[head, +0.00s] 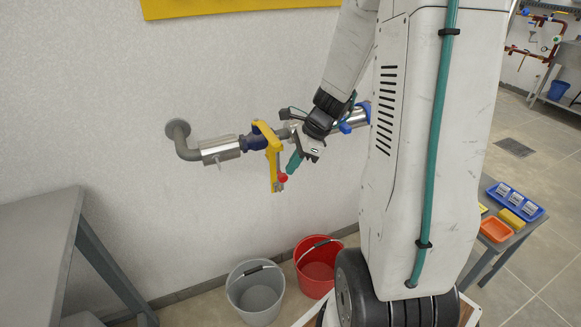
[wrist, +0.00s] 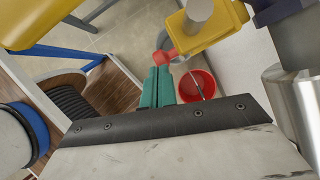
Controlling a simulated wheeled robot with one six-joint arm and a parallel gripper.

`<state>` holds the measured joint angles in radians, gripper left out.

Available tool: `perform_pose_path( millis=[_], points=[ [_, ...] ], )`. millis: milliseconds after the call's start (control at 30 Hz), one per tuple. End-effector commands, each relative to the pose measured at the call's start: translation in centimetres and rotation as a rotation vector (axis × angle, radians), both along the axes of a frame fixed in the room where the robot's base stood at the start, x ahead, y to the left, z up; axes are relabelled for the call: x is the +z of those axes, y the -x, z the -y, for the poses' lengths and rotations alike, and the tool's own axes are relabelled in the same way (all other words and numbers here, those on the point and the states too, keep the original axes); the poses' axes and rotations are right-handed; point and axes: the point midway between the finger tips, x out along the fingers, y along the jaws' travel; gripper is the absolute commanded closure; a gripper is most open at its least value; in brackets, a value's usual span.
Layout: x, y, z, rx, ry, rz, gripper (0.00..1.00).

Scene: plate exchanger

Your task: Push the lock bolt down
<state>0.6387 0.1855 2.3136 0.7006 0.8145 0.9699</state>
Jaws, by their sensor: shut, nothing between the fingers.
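A yellow lever (head: 273,150) hangs down from a blue valve body (head: 254,142) on a wall pipe. A small red piece (head: 282,178), which looks like the lock bolt, sits near the lever's lower end. In the wrist view the yellow part (wrist: 215,32) is at the top right, with the red piece (wrist: 167,52) sticking out to its left. My gripper (head: 292,165) has teal fingers pressed together and is empty. Its fingertips, also in the wrist view (wrist: 160,70), are right beside the red piece; I cannot tell whether they touch.
A grey pipe with a silver section (head: 219,149) runs along the wall. A grey bucket (head: 255,296) and a red bucket (head: 317,268) stand on the floor below. A grey table (head: 35,235) is at left. A low table at right holds an orange tray (head: 495,230) and a blue tray (head: 519,199).

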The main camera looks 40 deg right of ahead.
Motion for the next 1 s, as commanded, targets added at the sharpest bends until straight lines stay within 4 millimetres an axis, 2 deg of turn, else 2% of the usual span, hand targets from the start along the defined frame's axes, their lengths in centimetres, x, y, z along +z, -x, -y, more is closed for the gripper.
perform_pose_path(
  millis=[300, 500, 700, 1000],
  points=[
    [6.8, 1.4, 2.7, 0.001, 0.006, 0.011, 1.00],
    [9.9, 2.2, 4.0, 0.003, 0.003, 0.009, 1.00],
    [11.2, 2.6, 4.6, 0.004, 0.002, 0.008, 1.00],
    [11.3, 2.7, 4.6, 0.005, 0.001, 0.008, 1.00]
  ],
)
